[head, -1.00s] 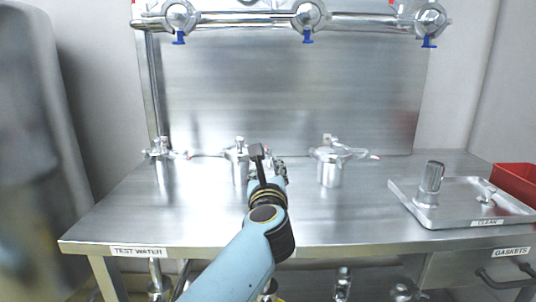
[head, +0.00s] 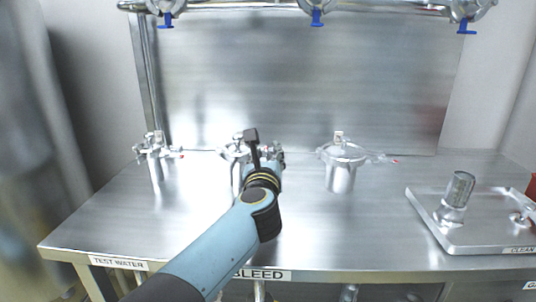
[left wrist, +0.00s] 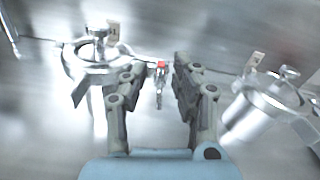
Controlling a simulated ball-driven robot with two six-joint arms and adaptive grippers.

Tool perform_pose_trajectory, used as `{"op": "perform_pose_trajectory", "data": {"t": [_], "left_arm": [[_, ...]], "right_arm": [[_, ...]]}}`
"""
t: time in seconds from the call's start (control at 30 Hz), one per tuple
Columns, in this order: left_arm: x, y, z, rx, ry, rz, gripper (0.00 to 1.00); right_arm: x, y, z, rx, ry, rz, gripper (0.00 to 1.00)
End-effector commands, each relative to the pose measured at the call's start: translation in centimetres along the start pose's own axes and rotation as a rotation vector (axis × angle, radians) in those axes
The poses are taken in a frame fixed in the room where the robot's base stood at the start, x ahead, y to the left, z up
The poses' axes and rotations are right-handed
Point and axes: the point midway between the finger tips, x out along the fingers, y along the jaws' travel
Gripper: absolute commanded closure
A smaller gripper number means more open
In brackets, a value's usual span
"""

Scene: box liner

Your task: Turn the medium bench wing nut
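Three shiny metal vessels with clamped lids stand in a row on the bench. The middle vessel (head: 235,165) is partly hidden behind my left arm, and its wing nut cannot be made out clearly. My left gripper (head: 266,147) is just right of that vessel's lid, fingers spread and empty. In the left wrist view, the open fingers (left wrist: 158,82) frame a small red-tipped metal part (left wrist: 160,85), with no visible contact. One lidded vessel (left wrist: 97,52) shows to their left there and another (left wrist: 262,105) to their right. My right gripper is not in view.
The left vessel (head: 155,166) and the right vessel (head: 340,175) flank the middle one. A metal tray (head: 480,235) with a cylinder (head: 456,192) stands at the right. Blue-handled valves (head: 316,18) hang from a pipe above. The bench front (head: 330,245) is clear.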

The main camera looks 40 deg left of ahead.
Motion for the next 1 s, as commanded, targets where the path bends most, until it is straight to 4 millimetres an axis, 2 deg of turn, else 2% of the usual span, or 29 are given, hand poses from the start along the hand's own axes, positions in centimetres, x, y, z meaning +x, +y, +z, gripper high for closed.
{"op": "perform_pose_trajectory", "data": {"t": [0.03,0.2,0.4,0.67,1.0], "left_arm": [[0.0,0.0,0.0,0.000,0.000,0.000,0.81],[0.0,0.0,0.0,0.000,0.000,0.000,1.00],[0.0,0.0,0.0,0.000,0.000,0.000,1.00],[0.0,-0.1,0.1,0.034,0.000,0.000,1.00],[0.0,-0.5,0.2,0.252,0.000,0.000,1.00]], "right_arm": [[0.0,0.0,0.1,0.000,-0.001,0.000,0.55],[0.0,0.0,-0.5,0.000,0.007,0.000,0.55],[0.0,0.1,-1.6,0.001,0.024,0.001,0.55],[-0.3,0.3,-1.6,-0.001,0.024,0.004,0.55],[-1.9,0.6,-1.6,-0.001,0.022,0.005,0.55]]}}
